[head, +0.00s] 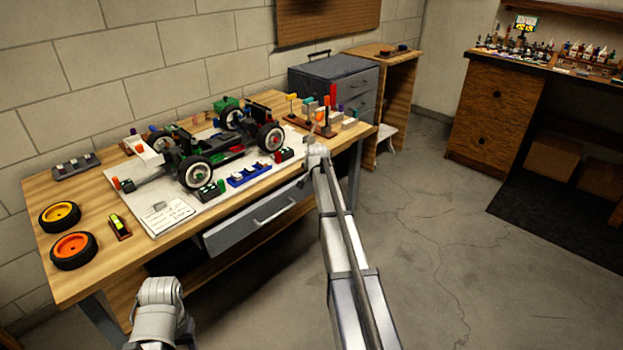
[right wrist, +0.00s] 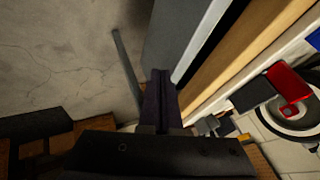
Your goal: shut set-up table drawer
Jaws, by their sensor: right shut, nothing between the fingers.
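The set-up table (head: 100,262) is a wooden workbench along the block wall. Its grey drawer (head: 225,236) is under the front edge, with a bar handle (head: 274,208). In the right wrist view the grey drawer front (right wrist: 170,45) and its handle (right wrist: 127,75) show; a narrow dark gap between the front's pale top edge and the wooden table edge suggests it stands slightly open. My right gripper (right wrist: 160,85) is shut and empty, seen over the drawer front; contact cannot be told. In the head view my right arm reaches the table's front edge. My left gripper is out of view.
An RC car chassis (head: 226,152) sits on a white mat (head: 120,190) on the table. A grey cabinet (head: 335,80) stands behind. Open concrete floor (head: 440,220) lies to the right.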

